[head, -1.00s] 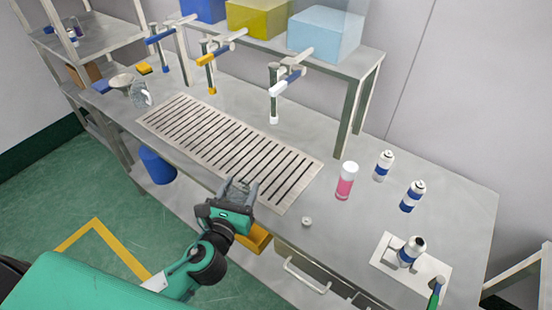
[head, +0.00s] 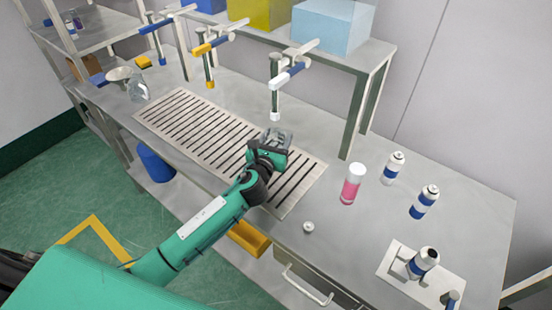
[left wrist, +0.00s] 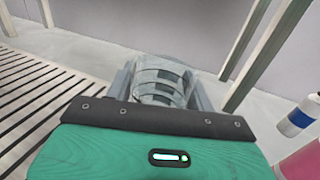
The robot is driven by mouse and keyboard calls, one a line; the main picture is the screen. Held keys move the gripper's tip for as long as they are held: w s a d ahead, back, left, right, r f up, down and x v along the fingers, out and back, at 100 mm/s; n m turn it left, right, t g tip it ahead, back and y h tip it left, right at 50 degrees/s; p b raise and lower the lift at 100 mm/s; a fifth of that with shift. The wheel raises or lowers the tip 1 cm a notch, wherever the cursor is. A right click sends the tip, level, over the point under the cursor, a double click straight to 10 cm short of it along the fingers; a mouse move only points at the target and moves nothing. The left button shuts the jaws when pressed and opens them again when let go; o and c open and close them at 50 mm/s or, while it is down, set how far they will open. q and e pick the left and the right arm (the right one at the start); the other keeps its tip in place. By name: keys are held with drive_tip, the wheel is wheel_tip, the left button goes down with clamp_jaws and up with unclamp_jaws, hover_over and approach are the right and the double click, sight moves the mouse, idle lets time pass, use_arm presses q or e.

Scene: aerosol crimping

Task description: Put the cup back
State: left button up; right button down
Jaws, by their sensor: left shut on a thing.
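My left gripper (head: 277,142) is over the right part of the slotted grate (head: 178,122), below the white-tipped tap (head: 275,90). It is shut on a clear cup (left wrist: 160,82), which shows between the fingers in the left wrist view. In the head view the cup is mostly hidden by the gripper. I cannot tell whether the cup touches the grate. My right gripper is not in view.
A pink-filled bottle (head: 352,184), two blue-and-white cans (head: 392,168) (head: 424,202) and a can on a white plate (head: 422,264) stand to the right. A small white cap (head: 308,227) lies near the front edge. A clear vessel (head: 138,89) and funnel (head: 118,75) are at the left.

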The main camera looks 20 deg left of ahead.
use_arm(q)
wheel_tip(320, 180, down, 6)
drive_tip(key=shift+r+b, duration=0.15)
drive_tip(key=shift+b, duration=0.45)
drive_tip(key=shift+f, duration=0.2)
drive_tip(key=shift+f, duration=0.15)
drive_tip(key=o, duration=1.1)
drive_tip(key=shift+c, duration=0.2)
drive_tip(key=s, duration=0.5)
drive_tip(key=s+b, duration=0.1)
drive_tip(key=s, duration=0.4)
drive_tip(key=shift+s+a+b, duration=0.2)
drive_tip(key=shift+s+b, duration=0.1)
drive_tip(key=shift+s, duration=0.7)
drive_tip(key=shift+r, duration=0.2)
